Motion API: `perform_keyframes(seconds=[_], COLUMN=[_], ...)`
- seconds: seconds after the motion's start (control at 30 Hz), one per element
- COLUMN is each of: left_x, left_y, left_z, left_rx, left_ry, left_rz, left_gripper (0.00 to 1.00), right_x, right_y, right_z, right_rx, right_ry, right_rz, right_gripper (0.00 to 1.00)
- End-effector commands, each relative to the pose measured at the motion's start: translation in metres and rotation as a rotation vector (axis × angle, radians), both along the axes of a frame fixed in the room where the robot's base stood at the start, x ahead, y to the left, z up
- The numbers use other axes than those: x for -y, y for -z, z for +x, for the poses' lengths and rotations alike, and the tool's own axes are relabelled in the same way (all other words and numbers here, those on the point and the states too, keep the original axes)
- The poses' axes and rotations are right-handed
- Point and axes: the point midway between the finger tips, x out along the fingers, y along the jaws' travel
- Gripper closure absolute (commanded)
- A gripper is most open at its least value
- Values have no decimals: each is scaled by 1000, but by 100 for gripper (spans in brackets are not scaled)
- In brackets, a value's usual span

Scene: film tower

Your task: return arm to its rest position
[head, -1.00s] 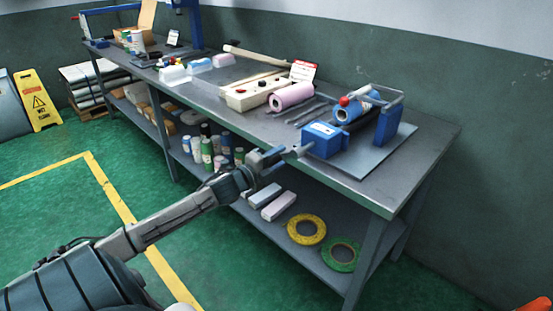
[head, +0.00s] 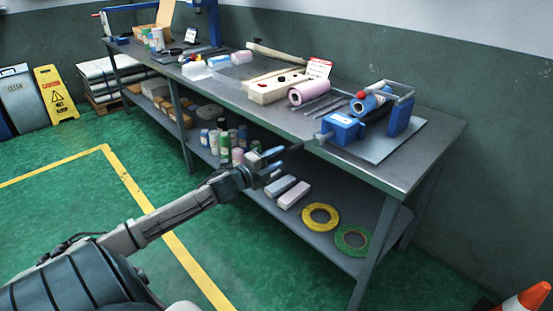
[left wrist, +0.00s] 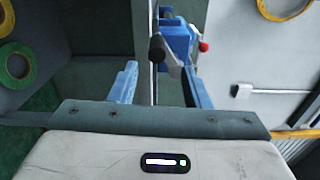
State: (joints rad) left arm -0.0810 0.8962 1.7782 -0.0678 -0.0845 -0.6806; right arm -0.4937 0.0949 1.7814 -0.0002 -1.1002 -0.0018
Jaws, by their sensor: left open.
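My left arm comes in from the lower left in the head view. Its left gripper (head: 282,158) is open and empty, beside the front edge of the workbench (head: 410,178). A blue device (head: 342,127) with a blue roll and a red knob stands on a grey plate near the bench's right end. The gripper is apart from it, to its lower left. In the left wrist view the two blue fingers (left wrist: 160,84) are spread, with the blue device (left wrist: 178,40) beyond them. My right gripper is not in view.
A pink roll (head: 308,92) and a cream box (head: 278,86) lie on the bench. Bottles (head: 224,145), a yellow tape ring (head: 320,216) and a green tape ring (head: 352,240) are on the lower shelf. A cone (head: 528,298) stands at lower right. The green floor before the bench is clear.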

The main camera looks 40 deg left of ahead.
Motion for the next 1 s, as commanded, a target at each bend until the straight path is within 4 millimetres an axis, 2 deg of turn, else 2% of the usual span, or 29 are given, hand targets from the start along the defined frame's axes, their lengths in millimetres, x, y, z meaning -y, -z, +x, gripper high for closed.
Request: perform_keyframes(seconds=[0.57,0.67,0.77,0.87,0.9,0.97,1.0], left_x=[-1,-6,-17,-31,-35,-37,-37], left_y=[1,14,54,118,147,190,219], left_z=[0,-1,-7,-22,-32,-49,-62], left_rx=[-1,-25,-92,-195,-243,-310,-356], left_ry=[-1,-24,-85,-185,-232,-300,-345], left_rz=[-1,-30,-119,-257,-316,-405,-460], left_gripper=[57,57,57,57,57,57,57], right_x=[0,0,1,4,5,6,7], right_y=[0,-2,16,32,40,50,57], right_z=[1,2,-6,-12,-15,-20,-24], right_rx=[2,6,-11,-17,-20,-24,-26], right_ry=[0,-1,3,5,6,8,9], right_rz=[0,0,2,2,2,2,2], right_gripper=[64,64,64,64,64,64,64])
